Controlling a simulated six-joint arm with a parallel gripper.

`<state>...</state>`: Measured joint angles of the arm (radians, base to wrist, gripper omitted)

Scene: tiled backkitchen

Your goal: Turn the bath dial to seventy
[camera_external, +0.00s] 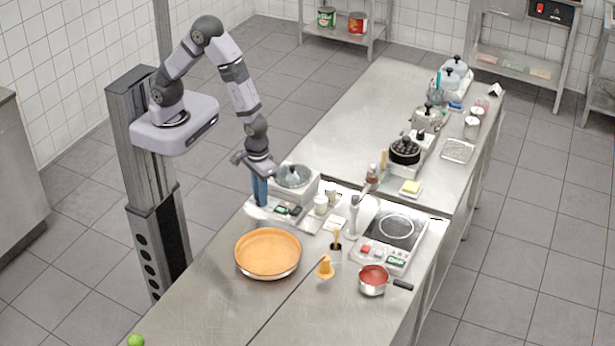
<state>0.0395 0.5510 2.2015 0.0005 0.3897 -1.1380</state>
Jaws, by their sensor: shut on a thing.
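The bath (297,186) is a pale box with a round grey metal bowl set in its top, at the middle of the bench. A low panel (291,210) with dark, partly green-lit parts lies along its front. My gripper (260,197) points straight down at the left end of this panel, beside the bath. Blue upright parts show below my wrist, and their lower ends reach the panel. My gripper is shut on the bath dial there, which it hides. The dial's mark and any numbers are too small to read.
A wide orange-filled pan (268,253) stands in front of the bath. A hotplate (397,231), a small red-filled saucepan (373,279) and an orange cone-shaped thing (325,267) stand to the right. Small jars and bottles crowd the bath's right side. The bench's front left is mostly clear.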

